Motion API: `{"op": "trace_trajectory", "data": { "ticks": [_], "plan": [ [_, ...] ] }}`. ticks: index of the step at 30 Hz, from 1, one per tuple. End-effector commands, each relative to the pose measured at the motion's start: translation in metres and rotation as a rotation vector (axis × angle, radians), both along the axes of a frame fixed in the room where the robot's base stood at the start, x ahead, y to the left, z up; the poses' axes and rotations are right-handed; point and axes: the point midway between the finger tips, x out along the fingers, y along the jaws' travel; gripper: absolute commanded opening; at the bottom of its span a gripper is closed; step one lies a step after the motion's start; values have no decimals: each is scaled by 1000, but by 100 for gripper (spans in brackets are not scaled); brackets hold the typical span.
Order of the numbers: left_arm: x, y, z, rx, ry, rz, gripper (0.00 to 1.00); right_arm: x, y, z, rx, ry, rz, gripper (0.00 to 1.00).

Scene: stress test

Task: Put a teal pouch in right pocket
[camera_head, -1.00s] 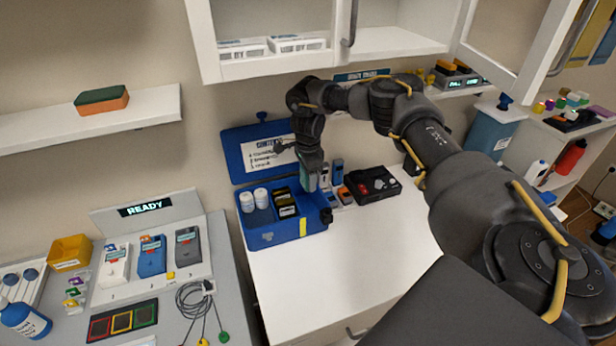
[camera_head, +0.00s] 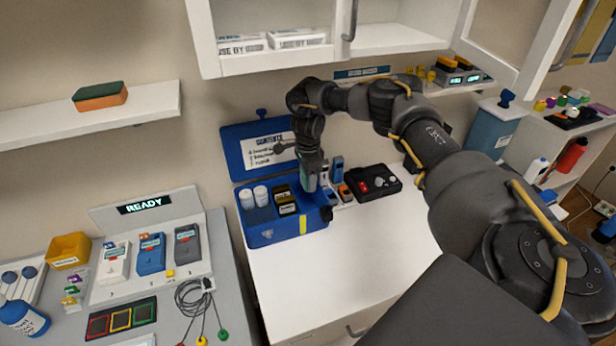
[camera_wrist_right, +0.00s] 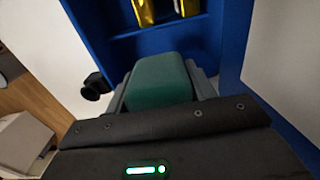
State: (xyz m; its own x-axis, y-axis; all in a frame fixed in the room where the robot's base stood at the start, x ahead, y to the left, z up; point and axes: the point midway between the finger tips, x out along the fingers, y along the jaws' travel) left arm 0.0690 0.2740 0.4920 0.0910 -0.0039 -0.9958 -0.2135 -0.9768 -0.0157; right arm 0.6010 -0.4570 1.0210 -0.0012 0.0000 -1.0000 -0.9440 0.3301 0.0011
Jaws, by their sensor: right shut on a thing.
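My right gripper (camera_head: 311,172) is shut on a teal pouch (camera_head: 309,183) at the right end of the blue case. The pouch (camera_wrist_right: 159,80) fills the space between the fingers in the right wrist view, beside blue compartment walls. The blue case (camera_head: 262,236) stands open on the white counter, its lid raised behind. Its left pocket holds two white bottles (camera_head: 254,196), and its middle pocket holds dark and yellow packs (camera_head: 286,202). The right pocket is mostly hidden by my gripper and the pouch. My left gripper is not in view.
Small blue and orange items (camera_head: 337,168) stand just right of the case, with a black box (camera_head: 373,182) beyond them. A cabinet (camera_head: 330,62) hangs above. The counter (camera_head: 335,265) in front is clear. A station with several devices (camera_head: 151,254) stands left.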

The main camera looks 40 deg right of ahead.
Motion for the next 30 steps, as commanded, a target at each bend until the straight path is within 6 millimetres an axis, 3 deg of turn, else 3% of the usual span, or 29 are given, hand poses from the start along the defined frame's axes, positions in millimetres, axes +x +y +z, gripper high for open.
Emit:
{"op": "trace_trajectory", "data": {
  "ticks": [30],
  "plan": [
    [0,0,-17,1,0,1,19,0,0,-27,0,0,0,27]
  ]
}}
